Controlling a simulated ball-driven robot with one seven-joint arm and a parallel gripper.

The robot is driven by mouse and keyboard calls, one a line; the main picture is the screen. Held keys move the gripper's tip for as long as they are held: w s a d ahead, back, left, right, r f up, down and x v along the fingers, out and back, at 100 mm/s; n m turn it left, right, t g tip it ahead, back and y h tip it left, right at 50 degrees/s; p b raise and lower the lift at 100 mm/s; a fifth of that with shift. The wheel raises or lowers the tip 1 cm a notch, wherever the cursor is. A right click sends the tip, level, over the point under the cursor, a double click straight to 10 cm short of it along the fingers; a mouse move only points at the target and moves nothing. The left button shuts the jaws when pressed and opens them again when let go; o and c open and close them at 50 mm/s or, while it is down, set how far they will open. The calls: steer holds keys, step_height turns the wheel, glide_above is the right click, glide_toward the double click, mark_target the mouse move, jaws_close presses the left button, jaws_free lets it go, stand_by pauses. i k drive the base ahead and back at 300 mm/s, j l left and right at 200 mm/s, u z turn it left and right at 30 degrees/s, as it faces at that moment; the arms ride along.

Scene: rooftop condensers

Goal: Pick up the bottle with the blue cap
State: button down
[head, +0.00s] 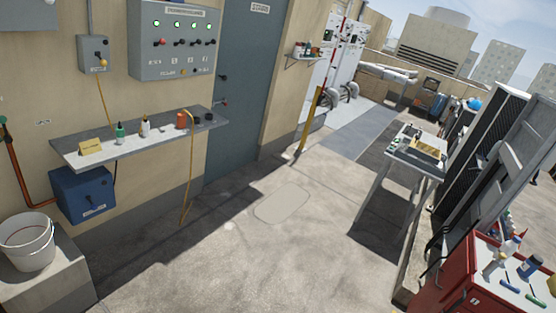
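No bottle shows a blue cap clearly enough for me to be sure of it. On the red cabinet (455,275) at the lower right are a pale bottle-like item (492,267), a white item with a red tip (513,244) and a dark blue container (530,266); their caps are too small to make out. On the wall shelf (70,154) at the left stand a bottle with a green cap (120,133) and a white bottle with a yellowish top (145,127). My gripper is not in view.
A grey stand (398,165) with small items is right of centre. Dark condenser panels (485,120) line the right side. A white bucket (28,243) sits on a block at the lower left. The concrete floor (250,260) in the middle is clear, with a pale flat patch (283,202).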

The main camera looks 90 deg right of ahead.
mark_target(509, 248)
steer(key=z, duration=4.4)
steer(key=i+j+z, duration=0.15)
steer(key=z, duration=0.35)
steer(key=i+j+z, duration=0.25)
steer(key=z, duration=0.25)
steer(key=i+j+z, duration=0.15)
steer(key=j, duration=0.3)
steer(key=i+j+z, duration=0.1)
steer(key=j, duration=0.3)
steer(key=i+j+z, duration=0.15)
steer(key=j, duration=0.35)
steer(key=i+j+z, duration=0.1)
steer(key=j, duration=0.35)
steer(key=i+j+z, duration=0.15)
steer(key=j, duration=0.35)
steer(key=i+j, duration=0.1)
steer(key=j, duration=0.4)
steer(key=i+j, duration=0.1)
steer(key=j, duration=0.4)
steer(key=i+j, duration=0.15)
steer(key=j, duration=0.35)
steer(key=i+j, duration=0.1)
steer(key=j, duration=0.35)
